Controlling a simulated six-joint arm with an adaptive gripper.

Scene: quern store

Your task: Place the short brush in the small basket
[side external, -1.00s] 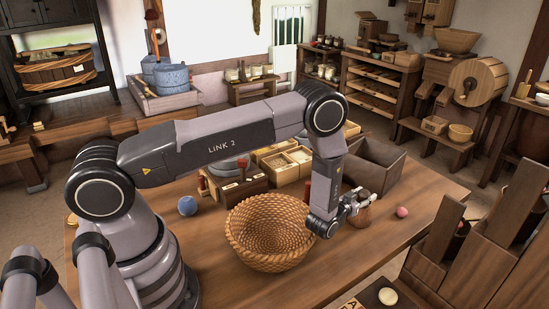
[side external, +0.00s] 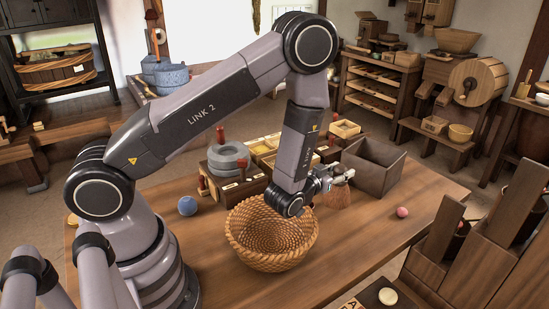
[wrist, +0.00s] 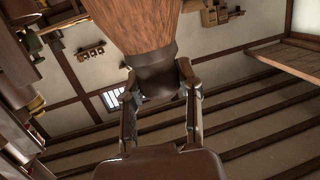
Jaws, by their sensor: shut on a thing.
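The small basket (side external: 268,261) is round, woven and tan, and stands on the table with its mouth up. My gripper (side external: 338,179) is shut on the short brush (side external: 338,196), above the table and to the right of the basket's rim. In the wrist view the brush (wrist: 143,25) shows brown bristles and a dark collar. The fingers of my gripper (wrist: 160,84) close on both sides of its dark part. The brush is apart from the basket.
A dark open box (side external: 375,168) stands behind the gripper. A grey quern (side external: 228,158) and divided wooden trays stand behind the basket. A blue ball (side external: 187,206) lies left of it and a pink ball (side external: 402,212) at right. The table's front right is clear.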

